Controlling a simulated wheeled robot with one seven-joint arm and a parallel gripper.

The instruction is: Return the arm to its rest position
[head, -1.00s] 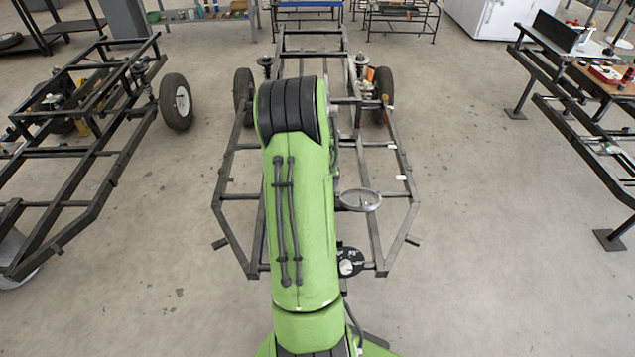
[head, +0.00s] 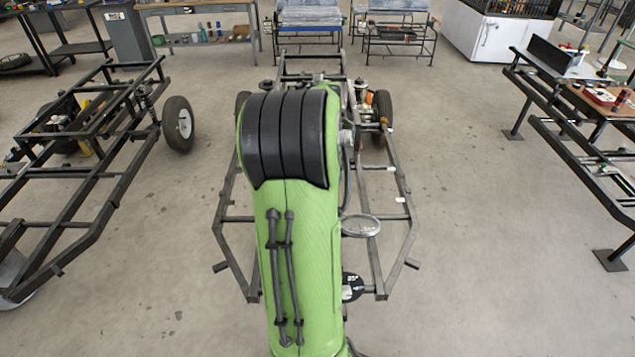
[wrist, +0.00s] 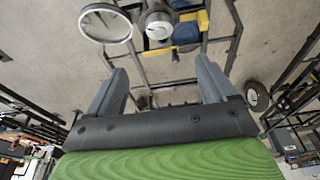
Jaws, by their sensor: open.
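My green arm (head: 303,240) rises through the middle of the head view, its black-ribbed elbow toward the top. My gripper is hidden behind the arm there. In the wrist view my gripper (wrist: 161,70) has its two grey fingers spread apart with nothing between them. Beyond the fingers I see the floor and parts of a frame. A black tube frame with wheels (head: 400,215) stands behind my arm, partly hidden by it.
Another wheeled frame (head: 115,180) stands at the left. A bench with red and other items (head: 600,97) is at the right. A workbench (head: 205,8) and wire racks (head: 400,30) stand at the back. Bare floor lies on both sides of the middle frame.

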